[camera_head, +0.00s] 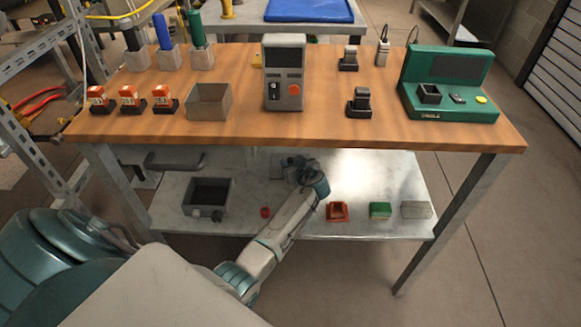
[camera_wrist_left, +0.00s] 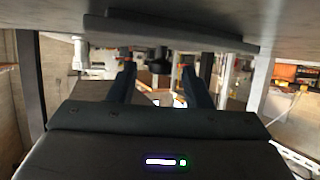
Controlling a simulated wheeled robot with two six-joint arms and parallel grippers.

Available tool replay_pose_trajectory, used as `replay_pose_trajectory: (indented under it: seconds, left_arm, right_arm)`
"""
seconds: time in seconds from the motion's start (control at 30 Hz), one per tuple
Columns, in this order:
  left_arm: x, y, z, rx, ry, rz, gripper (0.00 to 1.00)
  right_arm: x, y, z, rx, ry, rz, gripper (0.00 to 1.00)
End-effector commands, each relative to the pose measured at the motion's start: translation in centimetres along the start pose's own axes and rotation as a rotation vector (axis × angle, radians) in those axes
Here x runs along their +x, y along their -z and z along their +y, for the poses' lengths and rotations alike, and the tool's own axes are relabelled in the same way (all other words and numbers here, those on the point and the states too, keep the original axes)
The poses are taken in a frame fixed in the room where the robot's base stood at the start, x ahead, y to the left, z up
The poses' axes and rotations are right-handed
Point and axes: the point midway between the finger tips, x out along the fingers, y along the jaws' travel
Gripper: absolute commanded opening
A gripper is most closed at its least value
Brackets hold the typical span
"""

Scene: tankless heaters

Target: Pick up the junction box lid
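A grey open-topped box (camera_head: 208,196), which looks like the junction box, sits at the left of the lower shelf. My left gripper (camera_head: 292,162) reaches over the middle of this shelf, to the right of the box. A flat dark grey panel (camera_wrist_left: 170,31) lies across the top of that view, beyond the fingers. It may be the junction box lid, but I cannot tell for sure. In the head view the gripper and wrist hide much of that spot. My right gripper is not in view.
The lower shelf (camera_head: 375,165) also holds a small red round part (camera_head: 265,212), a red part (camera_head: 337,211), a green block (camera_head: 380,210) and a grey block (camera_head: 416,210). The wooden tabletop (camera_head: 330,125) hangs over the shelf. Its metal leg (camera_head: 440,235) stands at the right.

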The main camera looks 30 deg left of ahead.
Motion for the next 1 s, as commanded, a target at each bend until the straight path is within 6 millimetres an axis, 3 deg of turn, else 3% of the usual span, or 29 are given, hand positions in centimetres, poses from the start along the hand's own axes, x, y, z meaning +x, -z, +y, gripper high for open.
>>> replay_pose_trajectory:
  seconds: [0.03,0.2,0.57,0.77,0.87,1.0]
  left_arm:
    - [0.0,0.0,0.0,0.000,0.000,0.000,0.34]
    - [0.0,0.0,0.0,0.000,0.000,0.000,0.01]
    - [-0.1,0.3,0.0,-0.001,0.000,0.001,0.00]
    - [-0.8,2.0,0.0,-0.002,0.000,0.002,0.00]
    - [-1.4,3.5,0.0,-0.003,-0.001,0.003,0.00]
    - [-4.0,2.4,-1.3,-0.001,-0.001,-0.002,0.00]
  right_arm:
    - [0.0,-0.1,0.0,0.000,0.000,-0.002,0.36]
    - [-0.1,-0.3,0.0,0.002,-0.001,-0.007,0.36]
    - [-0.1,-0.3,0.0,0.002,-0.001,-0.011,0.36]
    - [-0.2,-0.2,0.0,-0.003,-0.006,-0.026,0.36]
    - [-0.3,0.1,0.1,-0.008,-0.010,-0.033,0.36]
    - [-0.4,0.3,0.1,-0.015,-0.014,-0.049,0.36]
